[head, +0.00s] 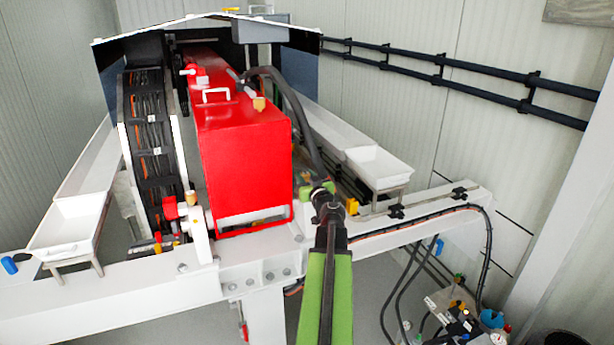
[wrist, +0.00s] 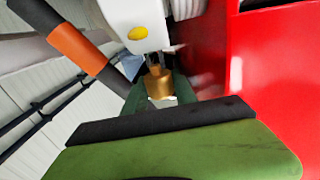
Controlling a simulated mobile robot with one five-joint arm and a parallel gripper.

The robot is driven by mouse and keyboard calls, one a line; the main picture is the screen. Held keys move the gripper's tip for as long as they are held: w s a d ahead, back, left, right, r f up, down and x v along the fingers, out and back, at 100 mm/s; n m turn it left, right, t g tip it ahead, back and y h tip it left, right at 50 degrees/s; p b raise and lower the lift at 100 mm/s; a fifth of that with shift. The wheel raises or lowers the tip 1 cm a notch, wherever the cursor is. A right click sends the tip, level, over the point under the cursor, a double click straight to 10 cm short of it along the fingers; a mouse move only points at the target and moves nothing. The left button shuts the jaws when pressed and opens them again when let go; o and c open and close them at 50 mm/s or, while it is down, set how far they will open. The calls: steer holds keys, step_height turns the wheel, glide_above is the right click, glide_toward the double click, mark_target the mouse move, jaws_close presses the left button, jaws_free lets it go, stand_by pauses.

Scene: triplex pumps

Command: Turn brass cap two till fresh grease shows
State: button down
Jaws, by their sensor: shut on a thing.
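A brass cap (wrist: 159,84) sits below a white housing (wrist: 138,18) in the wrist view. My gripper (wrist: 158,90) has its dark green fingers on both sides of the cap and is shut on it. A pale patch shows at the cap's lower edge; I cannot tell whether it is grease or glare. In the head view my gripper (head: 322,188) is at the near right corner of the red cover (head: 245,155). The cap in its grip is hidden there, and I cannot read any number on it.
A yellow round plug (wrist: 138,33) is on the housing, and a dark hose with an orange band (wrist: 77,48) passes close on the left. White trays (head: 378,168) flank the machine. A cable-lined white beam (head: 425,215) extends right. Hoses and fittings crowd the lower right.

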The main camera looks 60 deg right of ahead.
steer(key=shift+m+g+h, duration=1.3)
steer(key=shift+g+h, duration=0.1)
steer(key=shift+g, duration=0.1)
steer(key=shift+s, duration=0.1)
steer(key=c, duration=1)
jaws_free()
